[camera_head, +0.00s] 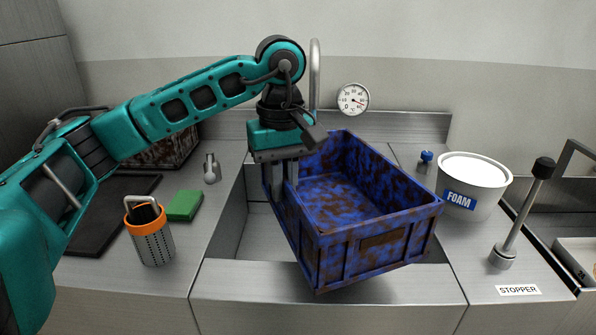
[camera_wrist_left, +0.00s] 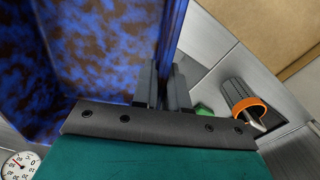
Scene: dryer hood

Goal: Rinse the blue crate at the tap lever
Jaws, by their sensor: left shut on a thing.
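The blue crate (camera_head: 375,240) is mottled with brown dirt inside and out. It is tilted over the sink basin (camera_head: 262,235) and looks empty. My left gripper (camera_head: 284,190) is shut on the crate's left wall, with one finger inside and one outside. The left wrist view shows the fingers (camera_wrist_left: 165,90) on either side of the crate wall (camera_wrist_left: 100,50). A small metal tap lever (camera_head: 211,168) stands on the counter left of the basin. The spout (camera_head: 315,75) rises behind my gripper, partly hidden. My right gripper is not in view.
Left of the basin are a green sponge (camera_head: 185,205), a perforated holder with an orange rim (camera_head: 150,232) and a dark crate (camera_head: 165,152). Right are a FOAM tub (camera_head: 475,180), a blue knob (camera_head: 426,157) and a stopper lever (camera_head: 518,222). A dial thermometer (camera_head: 353,99) hangs behind.

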